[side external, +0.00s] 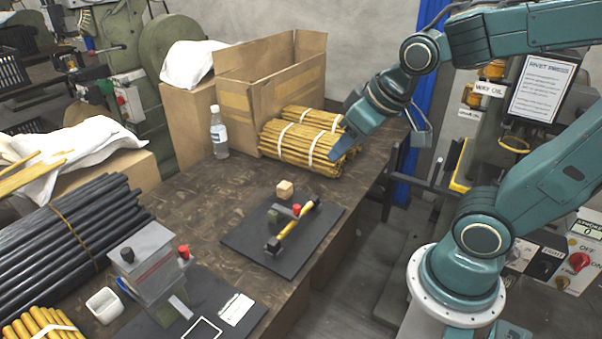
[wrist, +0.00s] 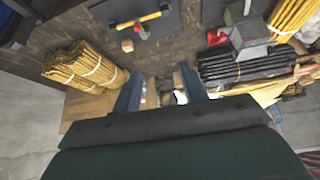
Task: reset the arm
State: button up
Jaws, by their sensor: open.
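My teal arm reaches in from the right in the side external view. My gripper (side external: 347,132) is up near the bundles of yellow rods at the back of the bench. In the wrist view its two blue fingers (wrist: 160,72) stand apart, with nothing visibly held between them. Bench items and boxes show beyond the fingers. In the side view the fingertips are hard to make out against the rods, and I cannot tell the exact gap to them.
Tied yellow rod bundles (side external: 300,143) lie beside an open cardboard box (side external: 240,103). A bottle (side external: 219,135) stands left of them. A press fixture (side external: 150,262) and black rods (side external: 60,235) are front left.

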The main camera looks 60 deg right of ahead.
jog(key=s+a+r, duration=0.1)
jog(key=s+r, duration=0.2)
jog(key=s, duration=0.4)
jog(key=shift+a+n+g+y, duration=0.3)
jog(key=shift+a+n, duration=0.1)
